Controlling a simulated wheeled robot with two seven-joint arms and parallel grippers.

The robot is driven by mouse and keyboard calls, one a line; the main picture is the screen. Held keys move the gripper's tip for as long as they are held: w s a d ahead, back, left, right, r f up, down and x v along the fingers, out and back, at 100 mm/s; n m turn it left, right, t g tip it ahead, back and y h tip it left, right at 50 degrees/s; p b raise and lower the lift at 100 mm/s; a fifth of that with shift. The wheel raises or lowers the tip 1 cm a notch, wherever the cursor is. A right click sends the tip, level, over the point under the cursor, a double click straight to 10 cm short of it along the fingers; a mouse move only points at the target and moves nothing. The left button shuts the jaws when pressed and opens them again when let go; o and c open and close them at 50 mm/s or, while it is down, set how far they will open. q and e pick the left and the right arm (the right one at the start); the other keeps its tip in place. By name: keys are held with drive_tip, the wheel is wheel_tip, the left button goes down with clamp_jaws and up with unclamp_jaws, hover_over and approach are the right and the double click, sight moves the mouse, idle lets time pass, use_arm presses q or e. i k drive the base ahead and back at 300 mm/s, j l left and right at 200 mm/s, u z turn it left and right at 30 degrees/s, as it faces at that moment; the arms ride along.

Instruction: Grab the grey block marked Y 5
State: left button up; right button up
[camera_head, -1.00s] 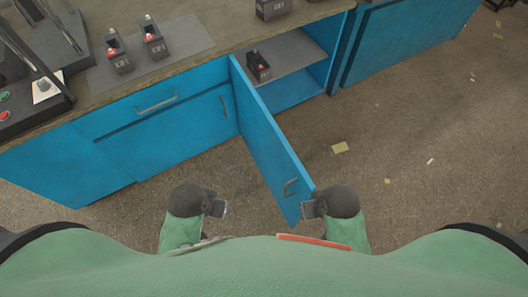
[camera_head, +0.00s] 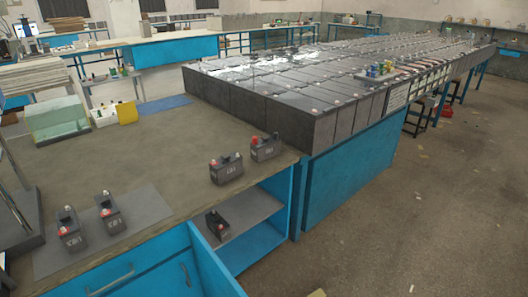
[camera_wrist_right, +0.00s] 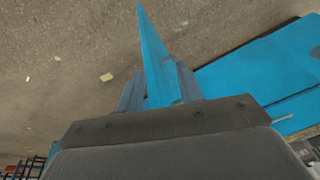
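Several dark grey blocks with red and white caps stand at the front left. Two sit on a grey mat: one block (camera_head: 69,232) and another (camera_head: 110,213). Two more stand near the bench's right edge: a block (camera_head: 226,170) and a block (camera_head: 265,149). One block (camera_head: 217,225) stands on the shelf inside the open cabinet. Their white marks are too small to read surely, so I cannot tell which is Y 5. My right gripper (camera_wrist_right: 160,88) is open and empty of blocks; the blue door (camera_wrist_right: 158,60) shows between its fingers. My left gripper is out of view.
The blue cabinet door (camera_head: 213,268) stands open at the front. A long row of grey batteries (camera_head: 340,85) fills the table behind. A glass tank (camera_head: 57,120) and blue mat (camera_head: 165,103) lie at the back left. The floor (camera_head: 420,210) on the right is mostly clear.

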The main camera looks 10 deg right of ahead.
sight(266, 147)
drive_tip(key=z, duration=2)
drive_tip(key=i+l, duration=0.2)
drive_tip(key=i, duration=0.4)
drive_tip(key=i+l, duration=0.15)
drive_tip(key=i, duration=0.45)
drive_tip(key=i+u, duration=0.3)
drive_tip(key=i, duration=0.3)
drive_tip(key=i+l+u, duration=0.1)
drive_tip(key=i+u, duration=0.2)
drive_tip(key=i, duration=0.25)
drive_tip(key=i+l+u, duration=0.25)
drive_tip(key=i, duration=0.35)
drive_tip(key=i+u, duration=0.2)
drive_tip(key=u, duration=1.75)
